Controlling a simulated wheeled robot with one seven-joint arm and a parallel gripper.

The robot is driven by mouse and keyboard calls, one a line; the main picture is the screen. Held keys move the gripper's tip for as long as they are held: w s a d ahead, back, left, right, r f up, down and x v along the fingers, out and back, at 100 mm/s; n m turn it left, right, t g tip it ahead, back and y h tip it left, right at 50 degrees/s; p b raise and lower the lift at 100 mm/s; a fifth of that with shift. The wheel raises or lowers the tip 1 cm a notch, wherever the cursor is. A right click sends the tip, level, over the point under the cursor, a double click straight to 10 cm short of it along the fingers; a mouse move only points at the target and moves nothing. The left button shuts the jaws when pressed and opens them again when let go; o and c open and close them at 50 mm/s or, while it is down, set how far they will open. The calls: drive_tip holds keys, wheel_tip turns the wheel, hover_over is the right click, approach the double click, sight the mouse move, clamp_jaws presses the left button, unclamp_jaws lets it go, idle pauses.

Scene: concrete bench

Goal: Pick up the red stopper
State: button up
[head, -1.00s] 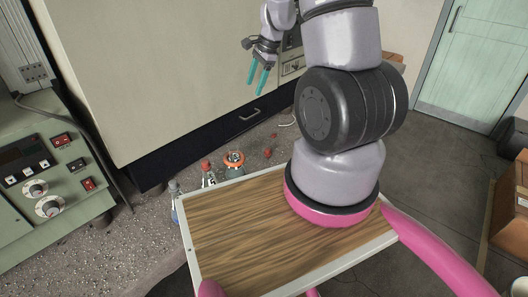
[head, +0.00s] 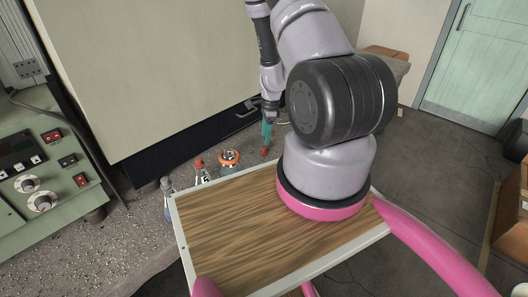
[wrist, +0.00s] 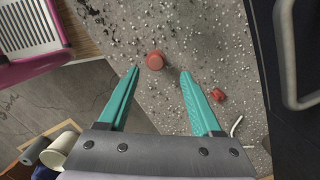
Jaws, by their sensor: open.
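A round red stopper (wrist: 155,61) lies on the speckled bench in the wrist view, just past my fingertips and in line with the gap between them. In the head view a red stopper (head: 265,151) shows just below my teal fingers. A second, smaller red piece (wrist: 217,94) lies to the right, outside my right finger in the wrist view; I cannot tell its kind. My gripper (wrist: 160,73) is open with nothing between its fingers. In the head view my gripper (head: 266,137) points down above the bench.
A flask with an orange-red ring (head: 229,160), a red-topped flask (head: 201,173) and another bottle (head: 168,190) stand left of my gripper. A dark cabinet with a handle (wrist: 303,55) is close on the right in the wrist view. Bare bench lies around the stopper.

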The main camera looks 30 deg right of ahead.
sight(264, 147)
drive_tip(key=f, duration=0.5)
drive_tip(key=shift+s+a, duration=0.2)
drive_tip(key=shift+a, duration=0.15)
clamp_jaws()
